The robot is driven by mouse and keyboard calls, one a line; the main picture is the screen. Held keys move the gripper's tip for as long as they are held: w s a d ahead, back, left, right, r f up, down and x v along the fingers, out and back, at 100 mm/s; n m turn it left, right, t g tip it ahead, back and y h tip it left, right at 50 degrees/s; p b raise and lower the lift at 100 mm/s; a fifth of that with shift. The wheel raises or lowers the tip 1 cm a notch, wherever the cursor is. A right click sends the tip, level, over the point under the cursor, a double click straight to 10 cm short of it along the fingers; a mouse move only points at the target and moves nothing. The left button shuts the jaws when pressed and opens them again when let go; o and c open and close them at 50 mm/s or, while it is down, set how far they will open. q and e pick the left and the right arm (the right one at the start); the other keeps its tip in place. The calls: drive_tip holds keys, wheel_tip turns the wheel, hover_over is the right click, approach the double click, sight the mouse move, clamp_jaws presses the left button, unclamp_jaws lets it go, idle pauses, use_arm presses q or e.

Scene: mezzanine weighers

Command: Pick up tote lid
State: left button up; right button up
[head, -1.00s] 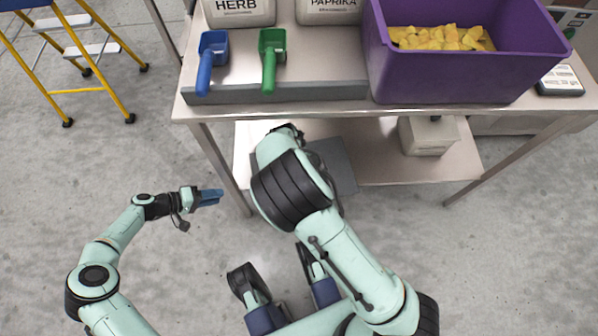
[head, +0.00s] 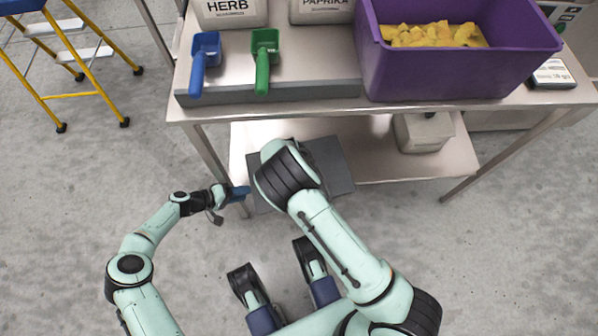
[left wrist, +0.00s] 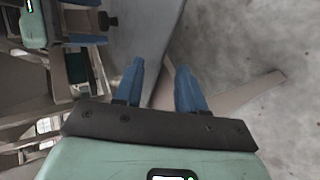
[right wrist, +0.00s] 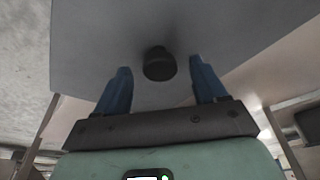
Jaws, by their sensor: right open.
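The tote lid (head: 333,170) is a flat grey panel at the front of the table's lower shelf in the head view, partly covered by my right arm. In the right wrist view the lid (right wrist: 215,30) fills the upper part, with a round black knob (right wrist: 158,64). My right gripper (right wrist: 160,75) is open, its blue fingers on either side of the knob and apart from it. The head view hides this gripper behind the arm. My left gripper (head: 241,192) is open and empty beside the lid's left side; the left wrist view also shows its spread fingers (left wrist: 160,68).
The steel table (head: 420,108) stands ahead, bearing blue (head: 205,55) and green (head: 264,55) scoops, labelled tubs and a purple tote (head: 460,75) of yellow pieces. A pale box (head: 422,132) sits on the lower shelf. A yellow ladder (head: 85,75) stands left.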

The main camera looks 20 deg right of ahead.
use_arm(q)
drive_tip(key=shift+x, duration=1.15)
use_arm(e)
drive_tip(key=shift+x, duration=1.2)
use_arm(q)
drive_tip(key=c, duration=0.6)
use_arm(e)
drive_tip(key=c, duration=0.6)
use_arm(q)
clamp_jaws()
use_arm(e)
clamp_jaws()
